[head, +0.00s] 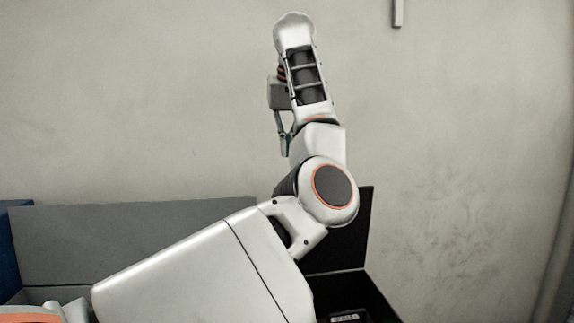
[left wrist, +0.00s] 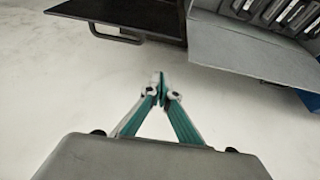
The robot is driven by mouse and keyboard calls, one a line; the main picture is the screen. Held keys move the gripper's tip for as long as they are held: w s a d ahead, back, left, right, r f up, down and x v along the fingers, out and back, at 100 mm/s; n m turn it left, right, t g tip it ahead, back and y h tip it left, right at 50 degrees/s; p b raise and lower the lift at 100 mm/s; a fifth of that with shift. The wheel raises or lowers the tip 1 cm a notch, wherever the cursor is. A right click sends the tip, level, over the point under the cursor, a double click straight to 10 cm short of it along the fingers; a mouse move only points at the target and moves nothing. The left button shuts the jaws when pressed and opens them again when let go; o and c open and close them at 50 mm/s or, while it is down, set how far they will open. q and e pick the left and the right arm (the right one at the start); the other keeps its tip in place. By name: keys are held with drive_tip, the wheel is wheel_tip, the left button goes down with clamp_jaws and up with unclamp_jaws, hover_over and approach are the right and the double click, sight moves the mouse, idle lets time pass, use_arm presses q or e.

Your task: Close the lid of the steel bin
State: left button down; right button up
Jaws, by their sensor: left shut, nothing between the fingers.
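The grey bin, which I take as the steel bin, has its grey lid (head: 130,240) standing raised against the wall in the head view, partly hidden by my left arm. In the left wrist view a grey panel of this bin (left wrist: 245,48) shows at the top right. My left gripper (head: 284,148) hangs from the raised arm in front of the wall, fingers pointing down. Its fingertips meet in the left wrist view (left wrist: 158,84), shut and empty, apart from the bins. My right gripper is not in view.
A black panel (head: 352,225) stands upright right of the grey lid. A dark handle (left wrist: 118,34) shows in the left wrist view. A blue part (head: 10,250) is at the far left. The pale surface around the fingers is clear.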

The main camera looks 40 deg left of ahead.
use_arm(q)
wheel_tip(320, 180, down, 9)
drive_tip(key=shift+s, duration=0.2)
idle(0.5)
drive_tip(key=shift+d, duration=0.1)
